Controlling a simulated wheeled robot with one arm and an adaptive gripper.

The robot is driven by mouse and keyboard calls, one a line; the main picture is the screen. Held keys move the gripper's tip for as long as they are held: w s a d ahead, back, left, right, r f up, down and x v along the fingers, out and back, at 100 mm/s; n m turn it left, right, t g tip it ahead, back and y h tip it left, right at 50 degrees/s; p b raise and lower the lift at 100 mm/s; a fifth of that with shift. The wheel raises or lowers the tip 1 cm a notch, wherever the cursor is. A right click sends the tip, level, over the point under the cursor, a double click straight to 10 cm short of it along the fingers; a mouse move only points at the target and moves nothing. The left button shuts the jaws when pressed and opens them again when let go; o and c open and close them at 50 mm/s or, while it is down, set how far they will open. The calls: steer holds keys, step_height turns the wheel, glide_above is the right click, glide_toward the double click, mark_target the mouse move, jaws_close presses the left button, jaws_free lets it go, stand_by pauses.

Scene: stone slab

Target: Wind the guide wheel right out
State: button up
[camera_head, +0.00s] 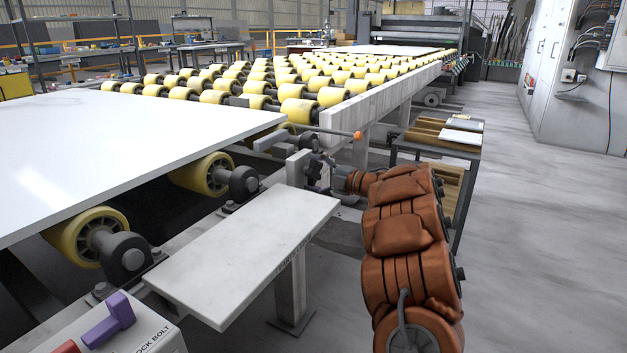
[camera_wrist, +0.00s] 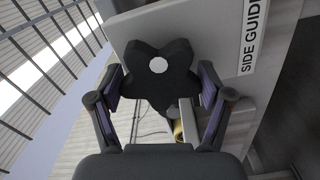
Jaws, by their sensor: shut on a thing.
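The guide wheel (camera_wrist: 160,88) is a dark lobed handwheel with a pale round hub, set in front of a grey plate labelled "SIDE GUIDE" (camera_wrist: 252,40). My gripper (camera_wrist: 161,80) is shut on it, with one finger against its left side and one against its right. In the head view the wheel (camera_head: 314,168) shows small and dark beside the roller table, partly hidden by my gripper (camera_head: 335,179). How far the wheel is wound cannot be told.
A white slab (camera_head: 120,140) lies on yellow rollers at left. A rod with an orange tip (camera_head: 357,135) sticks out above the wheel. A pale shelf (camera_head: 250,245) and a "LOCK BOLT" box with purple lever (camera_head: 109,320) are in front. The right floor is clear.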

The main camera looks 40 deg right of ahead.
steer(key=shift+f+n+b, duration=0.15)
steer(key=shift+n+b, duration=0.35)
steer(key=shift+n, duration=0.2)
steer(key=o, duration=1.1)
steer(key=v, duration=1.2)
